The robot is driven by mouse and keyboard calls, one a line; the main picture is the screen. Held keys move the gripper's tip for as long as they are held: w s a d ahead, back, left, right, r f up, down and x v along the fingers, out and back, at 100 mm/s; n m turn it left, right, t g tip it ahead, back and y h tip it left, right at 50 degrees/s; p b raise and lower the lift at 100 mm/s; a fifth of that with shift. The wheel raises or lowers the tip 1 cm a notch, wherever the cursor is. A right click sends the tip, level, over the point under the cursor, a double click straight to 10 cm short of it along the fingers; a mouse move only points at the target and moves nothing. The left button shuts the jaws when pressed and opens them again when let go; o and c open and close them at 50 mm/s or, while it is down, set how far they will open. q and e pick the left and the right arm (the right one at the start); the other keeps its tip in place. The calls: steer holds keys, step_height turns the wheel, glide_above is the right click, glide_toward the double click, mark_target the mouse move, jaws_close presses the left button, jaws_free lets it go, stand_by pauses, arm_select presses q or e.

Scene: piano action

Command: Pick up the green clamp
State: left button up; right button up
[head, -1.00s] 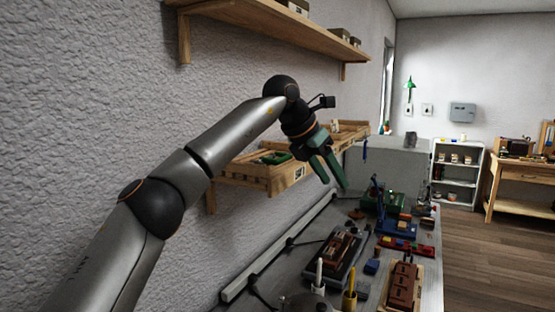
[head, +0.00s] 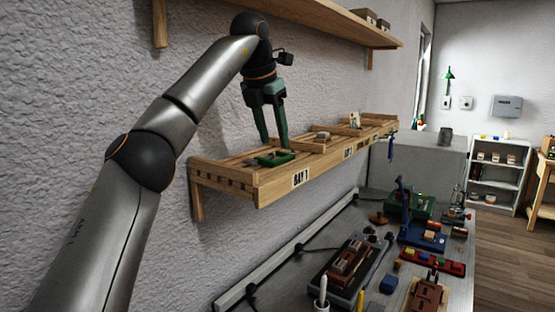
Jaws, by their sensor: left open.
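The green clamp (head: 274,158) lies in the near bay of the wooden wall shelf (head: 262,190), behind a label reading BAY 1. My left gripper (head: 275,143) points down with its two green fingers just above the clamp. The fingers are apart and nothing shows between them. The fingertips overlap the clamp's upper edge in the picture, and I cannot tell whether they touch it. My right gripper is not in view.
A higher wooden shelf (head: 345,28) runs along the wall above my left arm. Farther bays of the lower shelf hold small items. Below, the grey workbench (head: 290,278) carries several tools and blocks, including a green case (head: 420,207).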

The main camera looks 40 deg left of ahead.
mark_target(277, 160)
arm_select(q)
steer(key=x, duration=0.5)
steer(key=shift+s+a, duration=0.1)
steer(key=shift+r, duration=0.1)
jaws_close()
stand_by(0.4)
